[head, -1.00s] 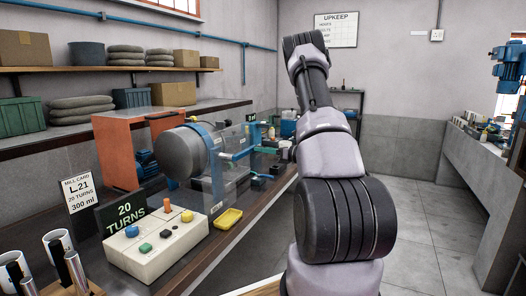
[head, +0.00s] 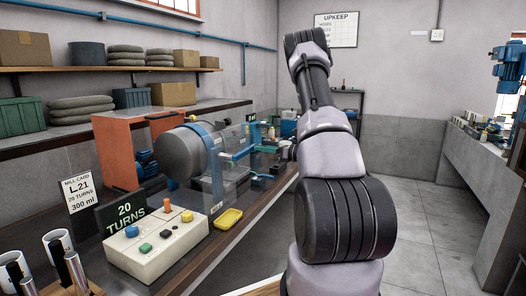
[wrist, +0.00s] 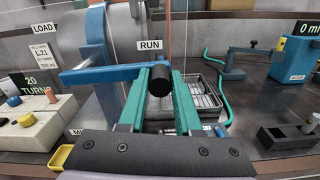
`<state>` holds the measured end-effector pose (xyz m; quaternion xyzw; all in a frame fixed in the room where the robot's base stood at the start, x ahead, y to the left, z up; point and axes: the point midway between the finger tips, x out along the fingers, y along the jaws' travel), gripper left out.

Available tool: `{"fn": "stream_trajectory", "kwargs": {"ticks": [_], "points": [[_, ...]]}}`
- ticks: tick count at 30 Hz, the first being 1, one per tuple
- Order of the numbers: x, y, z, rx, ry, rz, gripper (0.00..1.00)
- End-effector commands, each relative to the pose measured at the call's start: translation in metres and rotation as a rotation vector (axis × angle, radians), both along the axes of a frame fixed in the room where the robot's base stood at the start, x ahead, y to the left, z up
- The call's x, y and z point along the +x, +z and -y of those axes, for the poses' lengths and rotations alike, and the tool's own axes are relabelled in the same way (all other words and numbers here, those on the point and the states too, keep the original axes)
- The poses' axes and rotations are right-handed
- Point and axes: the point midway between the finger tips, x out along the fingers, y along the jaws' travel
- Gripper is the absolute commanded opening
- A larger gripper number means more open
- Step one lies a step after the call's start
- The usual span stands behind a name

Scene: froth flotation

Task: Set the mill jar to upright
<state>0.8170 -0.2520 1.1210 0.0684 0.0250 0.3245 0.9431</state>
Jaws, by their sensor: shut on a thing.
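The mill jar (head: 182,152) is a large grey drum on the left bench. It lies with its long axis roughly level, a blue band around it, behind a clear guard. In the wrist view, part of the grey drum (wrist: 72,28) shows at the upper left. A blue lever (wrist: 108,73) runs across there, below the RUN label, and ends at a black knob (wrist: 160,82). My gripper (wrist: 161,80) has its two teal fingers shut on the black knob. In the head view the teal fingers show beside the jar, partly behind the guard.
A control box (head: 155,243) with coloured buttons and a yellow tray (head: 229,219) stand in front of the jar. The wrist view shows LOAD and RUN labels, a wire basket (wrist: 200,90) and a green hose (wrist: 222,100). The floor right of the bench is clear.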

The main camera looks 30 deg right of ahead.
Motion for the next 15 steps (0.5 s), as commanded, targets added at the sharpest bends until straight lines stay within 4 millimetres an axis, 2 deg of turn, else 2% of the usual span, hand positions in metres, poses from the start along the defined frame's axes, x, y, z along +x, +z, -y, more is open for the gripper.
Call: {"fn": "stream_trajectory", "kwargs": {"ticks": [7,15], "points": [[-0.002,0.025,0.0,-0.123,-0.003,0.101,0.0],[-0.008,0.058,-0.01,-0.321,-0.004,0.257,0.0]]}}
